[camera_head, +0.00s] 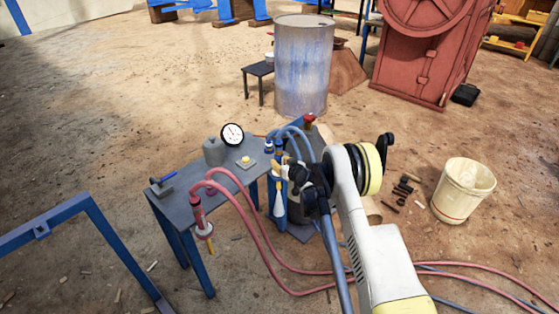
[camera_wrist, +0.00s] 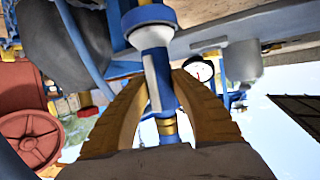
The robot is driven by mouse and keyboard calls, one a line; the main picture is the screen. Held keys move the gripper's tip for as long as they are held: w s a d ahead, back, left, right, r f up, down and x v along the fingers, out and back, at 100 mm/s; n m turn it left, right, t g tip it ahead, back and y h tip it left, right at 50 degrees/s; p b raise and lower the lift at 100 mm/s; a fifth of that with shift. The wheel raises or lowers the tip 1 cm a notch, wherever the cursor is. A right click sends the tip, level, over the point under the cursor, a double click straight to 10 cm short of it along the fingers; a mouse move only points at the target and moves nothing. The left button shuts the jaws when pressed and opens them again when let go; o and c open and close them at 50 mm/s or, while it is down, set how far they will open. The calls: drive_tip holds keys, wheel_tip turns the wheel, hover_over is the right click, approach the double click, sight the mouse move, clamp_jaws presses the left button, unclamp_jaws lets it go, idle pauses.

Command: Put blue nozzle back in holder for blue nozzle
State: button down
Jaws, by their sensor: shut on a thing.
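My gripper (camera_head: 282,167) is at the right end of the grey work table (camera_head: 220,172), with its fingers closed around the blue nozzle (camera_head: 278,143). In the wrist view the tan fingers of my gripper (camera_wrist: 163,98) press on both sides of the nozzle's blue body (camera_wrist: 158,70). A white-and-blue collar and a gold band show on it. A blue hose (camera_head: 300,132) loops above the nozzle. The holder for the blue nozzle is mostly hidden by my arm; I cannot tell whether the nozzle touches it.
A red nozzle (camera_head: 197,215) hangs at the table's left front corner, with a red hose (camera_head: 250,230) looping across. A white bucket (camera_head: 463,190) stands right. A metal drum (camera_head: 303,65) stands behind.

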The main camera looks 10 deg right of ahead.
drive_tip(key=c, duration=1.1)
unclamp_jaws()
drive_tip(key=v, duration=1.2)
